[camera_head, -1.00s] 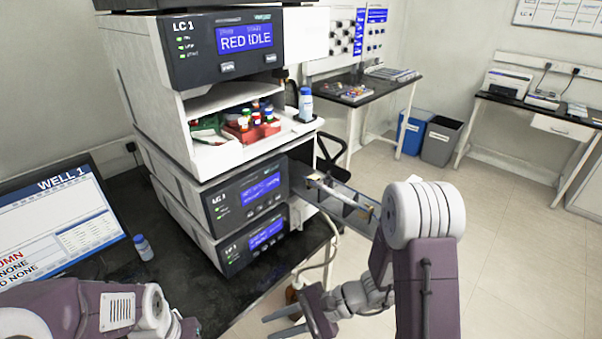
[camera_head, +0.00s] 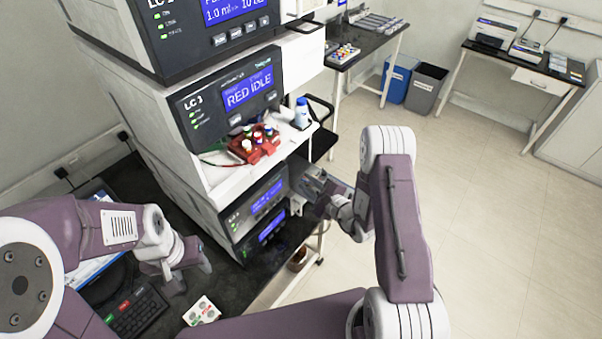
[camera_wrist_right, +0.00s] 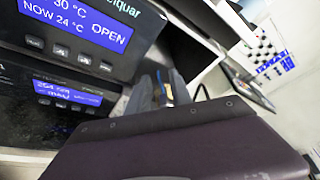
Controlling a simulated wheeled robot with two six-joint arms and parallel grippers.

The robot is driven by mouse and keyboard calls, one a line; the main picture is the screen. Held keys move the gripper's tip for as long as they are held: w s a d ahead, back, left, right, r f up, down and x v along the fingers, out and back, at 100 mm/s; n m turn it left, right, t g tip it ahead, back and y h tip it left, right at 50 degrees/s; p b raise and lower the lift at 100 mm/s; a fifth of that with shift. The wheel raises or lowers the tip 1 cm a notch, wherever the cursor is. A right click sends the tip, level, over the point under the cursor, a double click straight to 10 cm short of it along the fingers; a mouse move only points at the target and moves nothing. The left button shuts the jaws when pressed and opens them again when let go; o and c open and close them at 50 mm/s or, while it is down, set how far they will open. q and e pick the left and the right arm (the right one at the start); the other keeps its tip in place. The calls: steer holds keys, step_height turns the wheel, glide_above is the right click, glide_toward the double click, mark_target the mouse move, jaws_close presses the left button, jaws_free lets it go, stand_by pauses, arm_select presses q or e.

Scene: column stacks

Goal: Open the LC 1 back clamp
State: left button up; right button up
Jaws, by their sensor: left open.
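The LC 1 stack stands left of centre in the head view. Its column compartment (camera_head: 309,176) is pulled out at the right side, largely covered by my right arm. My right gripper (camera_head: 318,200) is at this compartment. In the right wrist view, its grey fingers (camera_wrist_right: 163,92) reach into the opening, with a small blue and yellowish part between or behind them. I cannot tell whether they touch it. The back clamp cannot be made out. The compartment display (camera_wrist_right: 85,30) reads "30 °C NOW 24 °C OPEN". My left gripper (camera_head: 192,272) is open and empty over the black bench.
A red vial rack (camera_head: 254,150) sits in the sampler below the RED IDLE display (camera_head: 248,90). A blue-white bottle (camera_head: 302,113) stands on the ledge near my right arm. Floor at the right is clear.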

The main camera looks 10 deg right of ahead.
steer(key=p+x, duration=0.1)
steer(key=x, duration=0.3)
steer(key=shift+w+a, duration=0.1)
steer(key=shift+w, duration=0.1)
jaws_close()
stand_by(1.2)
